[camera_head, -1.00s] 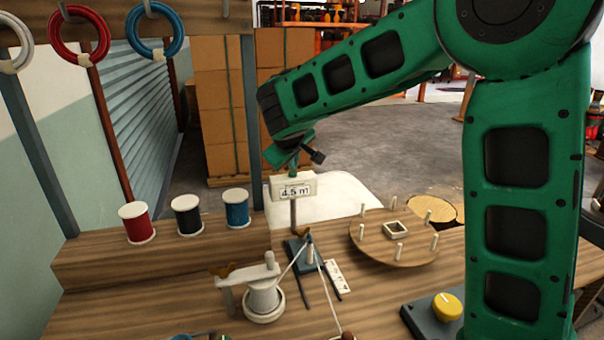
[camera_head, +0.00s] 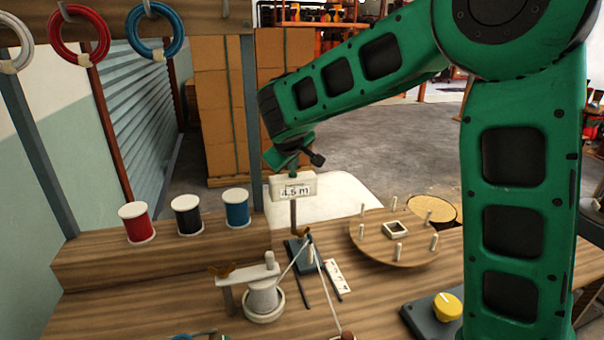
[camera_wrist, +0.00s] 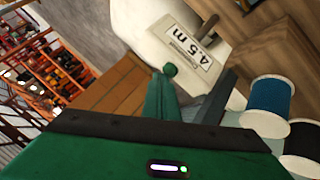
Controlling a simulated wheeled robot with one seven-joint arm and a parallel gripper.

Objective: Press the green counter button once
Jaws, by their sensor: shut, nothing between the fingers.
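The counter is a white box (camera_head: 293,186) on a post, and its label reads 4.5 m. It also shows in the wrist view (camera_wrist: 190,46). A round green button (camera_wrist: 171,70) shows at the edge of the counter in the wrist view. My gripper (camera_wrist: 159,80) is shut and empty, with its green fingertips right beside the button. I cannot tell whether they touch it. In the head view my gripper (camera_head: 293,168) is just above the top of the counter, and the button is not clearly distinct from the green fingers.
Red (camera_head: 137,222), black (camera_head: 187,216) and blue (camera_head: 236,208) spools stand on a wooden step to the left. A round pegged board (camera_head: 375,250) lies right of the counter. A yellow knob (camera_head: 447,307) is at the front right.

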